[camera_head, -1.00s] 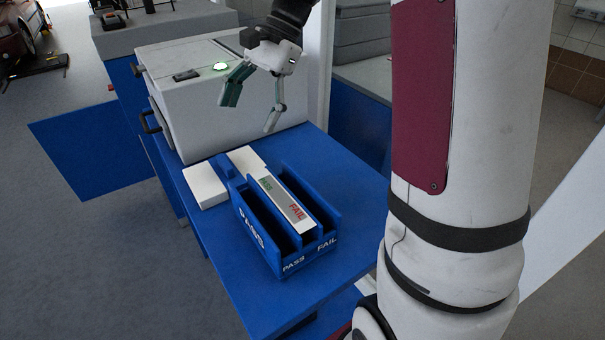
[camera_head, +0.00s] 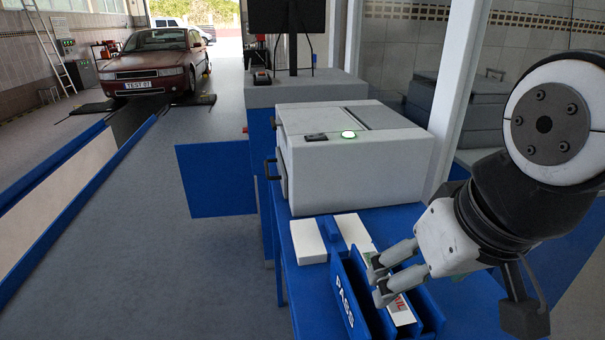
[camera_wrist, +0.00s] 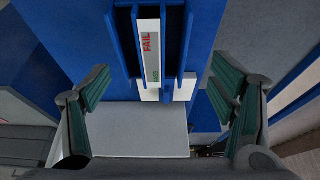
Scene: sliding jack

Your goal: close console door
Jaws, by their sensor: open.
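A flat blue panel, which looks like the console door (camera_head: 216,180), sticks out to the left of the blue console (camera_head: 262,145) in the head view. It stands open, swung away from the console body. My gripper (camera_head: 376,282) is open and empty at the lower right, above the blue PASS/FAIL tray, well apart from the panel. In the wrist view its two green-padded fingers (camera_wrist: 163,75) are spread wide, with the tray beyond them. No handle on the panel can be made out.
A white box (camera_head: 350,165) with a lit green button and a dark handle stands on the blue table (camera_head: 300,290). The blue tray (camera_head: 347,300) and white blocks (camera_head: 308,241) lie in front. Open floor (camera_head: 150,270) is at left; a red car (camera_head: 160,62) is behind.

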